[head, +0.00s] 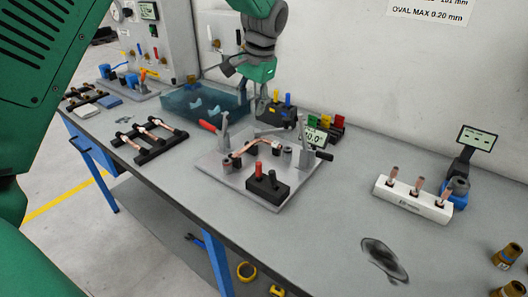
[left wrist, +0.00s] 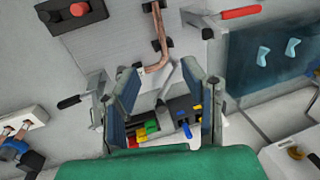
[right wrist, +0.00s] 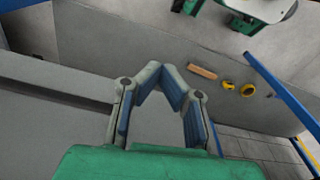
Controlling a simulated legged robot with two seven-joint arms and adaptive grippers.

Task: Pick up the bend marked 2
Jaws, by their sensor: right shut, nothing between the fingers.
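A bent copper tube (head: 258,147) lies across the grey clamping fixture (head: 215,165) in the middle of the bench. It also shows in the left wrist view (left wrist: 160,35), beyond my fingertips. I cannot read a 2 on any part. Three short copper pieces (head: 418,186) stand in a white block on the right. My left gripper (head: 228,76) is above and behind the fixture, near the blue tray. In the left wrist view (left wrist: 165,68) its fingers are apart with nothing held between them. My right gripper (right wrist: 160,70) is shut and empty, over the floor and bench side.
A black rack (head: 148,140) with copper parts stands left of the fixture. A translucent blue tray (head: 205,105) is behind it. A small display on a stand (head: 476,140) and brass fittings (head: 508,253) are at the right.

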